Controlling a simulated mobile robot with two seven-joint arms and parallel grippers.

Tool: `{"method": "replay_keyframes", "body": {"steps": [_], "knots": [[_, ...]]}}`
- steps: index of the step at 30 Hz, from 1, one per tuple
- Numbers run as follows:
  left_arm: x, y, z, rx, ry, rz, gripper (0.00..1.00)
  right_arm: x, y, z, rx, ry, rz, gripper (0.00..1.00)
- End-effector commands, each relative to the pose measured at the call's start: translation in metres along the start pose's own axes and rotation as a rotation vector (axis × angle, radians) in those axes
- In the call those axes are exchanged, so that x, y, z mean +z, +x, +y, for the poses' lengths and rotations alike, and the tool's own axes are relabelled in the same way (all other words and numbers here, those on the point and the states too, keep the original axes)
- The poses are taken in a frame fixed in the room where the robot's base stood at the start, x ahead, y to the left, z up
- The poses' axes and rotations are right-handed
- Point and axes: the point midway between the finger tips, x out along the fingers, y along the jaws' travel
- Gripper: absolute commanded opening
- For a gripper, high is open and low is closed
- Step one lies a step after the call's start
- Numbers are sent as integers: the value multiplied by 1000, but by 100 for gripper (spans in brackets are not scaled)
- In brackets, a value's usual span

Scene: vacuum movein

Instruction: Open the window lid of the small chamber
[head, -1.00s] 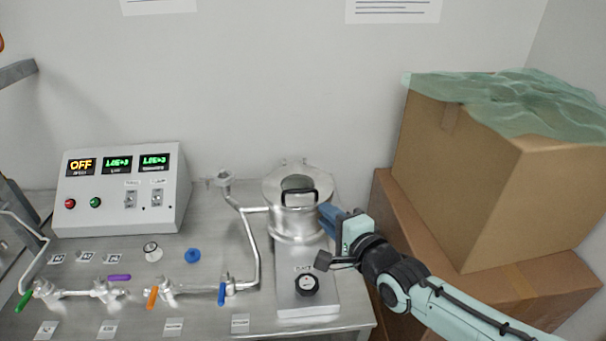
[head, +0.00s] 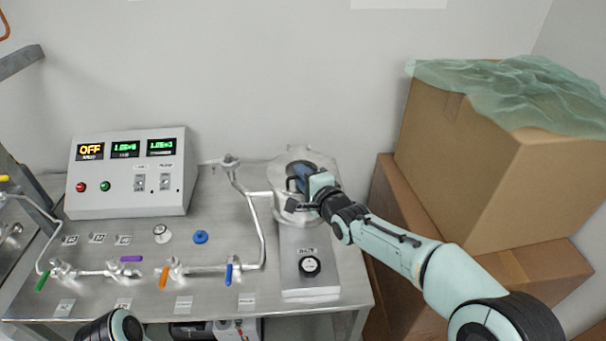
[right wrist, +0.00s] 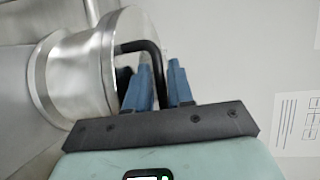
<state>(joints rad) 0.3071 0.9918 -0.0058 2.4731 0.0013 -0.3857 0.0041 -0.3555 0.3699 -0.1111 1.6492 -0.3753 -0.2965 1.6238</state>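The small chamber (head: 285,209) is a silver metal cylinder on a metal block at the right of the bench. Its round flanged lid (head: 322,160) lies on top and looks closed; my gripper covers much of its window. A black lid handle (right wrist: 150,48) shows in the right wrist view. My right gripper (head: 297,174) is over the lid. In the right wrist view its blue fingers (right wrist: 160,84) stand a little apart with the handle's bar between them; whether they press on it is unclear. My left gripper is out of view.
A control box (head: 130,195) with displays stands at the back left. Pipes and valves with coloured handles, such as an orange one (head: 164,277), lie along the bench front (head: 215,220). Stacked cardboard boxes (head: 480,170) stand close to my right arm.

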Motion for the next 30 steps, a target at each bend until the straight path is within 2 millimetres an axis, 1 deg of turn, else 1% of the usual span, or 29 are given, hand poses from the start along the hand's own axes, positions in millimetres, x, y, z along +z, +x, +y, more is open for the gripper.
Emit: {"method": "replay_keyframes", "body": {"steps": [8,9,10,17,26,30], "knots": [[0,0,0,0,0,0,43,0,1,0,0,1,0,22],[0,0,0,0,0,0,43,0,1,0,0,1,0,9],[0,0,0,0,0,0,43,0,1,0,0,1,0,0],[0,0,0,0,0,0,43,0,1,-1,-1,1,0,0],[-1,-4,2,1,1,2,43,-1,1,-10,-5,2,1,0],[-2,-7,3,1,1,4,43,-2,1,-18,-7,1,1,0]]}}
